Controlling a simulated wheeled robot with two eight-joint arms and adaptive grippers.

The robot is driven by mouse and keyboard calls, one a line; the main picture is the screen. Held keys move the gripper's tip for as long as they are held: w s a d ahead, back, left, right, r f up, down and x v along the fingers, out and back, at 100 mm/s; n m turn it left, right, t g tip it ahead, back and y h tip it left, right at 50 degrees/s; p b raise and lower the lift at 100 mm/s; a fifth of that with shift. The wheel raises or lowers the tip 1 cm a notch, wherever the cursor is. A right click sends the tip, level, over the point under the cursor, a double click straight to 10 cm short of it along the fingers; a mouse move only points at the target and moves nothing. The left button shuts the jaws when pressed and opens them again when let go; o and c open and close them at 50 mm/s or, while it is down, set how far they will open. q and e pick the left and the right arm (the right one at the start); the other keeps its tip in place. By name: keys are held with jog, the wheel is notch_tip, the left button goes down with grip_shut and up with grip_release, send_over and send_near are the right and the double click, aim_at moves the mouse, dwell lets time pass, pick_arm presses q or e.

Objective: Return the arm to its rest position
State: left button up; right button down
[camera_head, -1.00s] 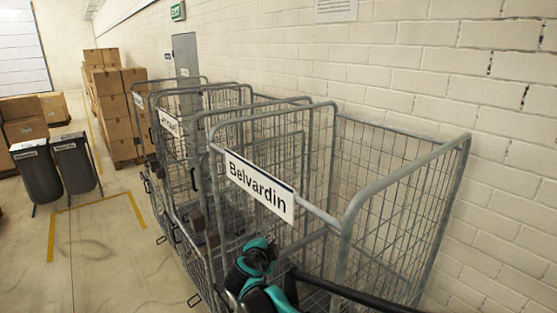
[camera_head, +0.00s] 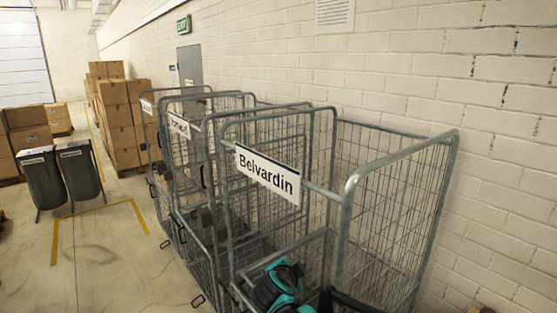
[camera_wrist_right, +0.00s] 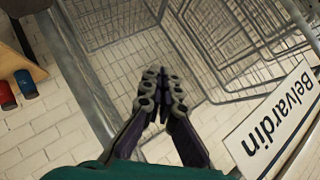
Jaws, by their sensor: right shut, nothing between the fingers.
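My right arm's teal and black parts (camera_head: 280,286) show at the bottom of the head view, in front of the nearest wire cage cart (camera_head: 350,205). In the right wrist view my right gripper (camera_wrist_right: 163,82) is shut and empty, its two dark fingers with grey tips together. The cage's wire mesh and floor lie beyond the fingertips. The cart's "Belvardin" sign (camera_head: 267,173) also shows in the right wrist view (camera_wrist_right: 275,122), to the right of the fingers. My left gripper is in neither view.
More cage carts (camera_head: 180,130) stand in a row behind, along the white brick wall (camera_head: 430,75). Two dark bins (camera_head: 60,178) and stacked cartons (camera_head: 118,110) stand at the left. The floor (camera_head: 100,255) left of the carts is clear.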

jog(key=s+d+f+n+g+b, duration=0.3)
jog(key=s+d+f+n+b, duration=0.3)
jog(key=s+d+f+b, duration=0.6)
jog(key=s+d+f+n+g+y+b, duration=0.1)
jog(key=s+f+n+y+b, duration=0.2)
jog(key=s+f, duration=1.2)
jog(key=s+n+b, duration=0.2)
jog(key=n, duration=0.2)
jog(key=shift+d+f+b, duration=0.2)
jog(key=shift+d+b, duration=0.05)
jog(key=shift+b, duration=0.15)
